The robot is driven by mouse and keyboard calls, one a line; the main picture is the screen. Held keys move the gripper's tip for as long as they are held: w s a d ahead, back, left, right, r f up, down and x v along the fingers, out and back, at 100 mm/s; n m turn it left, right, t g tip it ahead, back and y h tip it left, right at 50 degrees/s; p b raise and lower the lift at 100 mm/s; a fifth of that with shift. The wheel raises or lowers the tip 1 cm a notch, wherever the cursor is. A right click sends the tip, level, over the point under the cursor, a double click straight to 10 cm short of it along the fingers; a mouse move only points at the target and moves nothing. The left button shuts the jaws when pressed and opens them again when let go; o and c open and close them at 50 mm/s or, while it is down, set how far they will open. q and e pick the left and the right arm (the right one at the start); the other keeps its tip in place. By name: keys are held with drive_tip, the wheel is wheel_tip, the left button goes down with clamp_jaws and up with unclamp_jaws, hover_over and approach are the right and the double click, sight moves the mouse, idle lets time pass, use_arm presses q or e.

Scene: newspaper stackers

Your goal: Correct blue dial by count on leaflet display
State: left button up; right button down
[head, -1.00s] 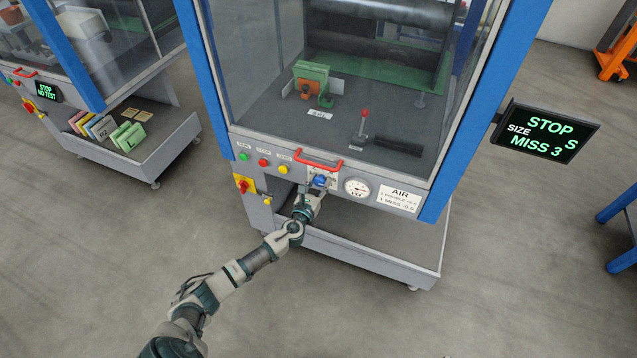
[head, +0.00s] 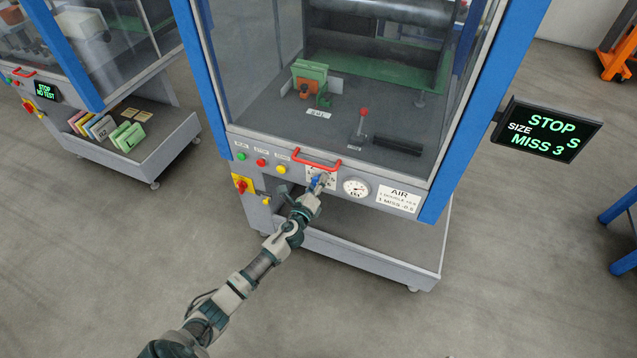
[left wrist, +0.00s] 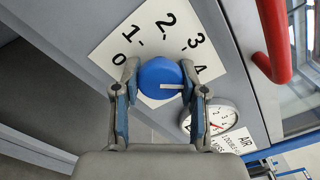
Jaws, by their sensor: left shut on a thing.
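The blue dial (left wrist: 157,75) sits on a white plate numbered 0 to 4 (left wrist: 165,22) on the machine's front panel. Its white mark points right, close to the 4 in the left wrist view. My left gripper (left wrist: 159,88) is shut on the dial, one finger on each side. In the head view my left gripper (head: 314,190) reaches up to the dial from below and covers part of it. The leaflet display (head: 547,134) reads STOP, SIZE S, MISS 3. My right gripper is not in view.
A red handle (head: 316,161) juts out just above the dial. A round gauge (head: 355,187) and an AIR card (head: 399,198) with small print are to its right. Green, red and yellow buttons (head: 261,162) are to its left. A grey tray (head: 360,250) lies below.

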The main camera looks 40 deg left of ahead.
use_arm(q)
drive_tip(key=shift+f+n, duration=0.15)
drive_tip(key=shift+n, duration=1.35)
drive_tip(key=o, duration=1.1)
drive_tip(key=shift+c, duration=0.2)
drive_tip(key=shift+o, duration=0.4)
drive_tip(key=shift+a, duration=0.1)
drive_tip(key=v, duration=1.2)
drive_tip(key=shift+f, duration=0.15)
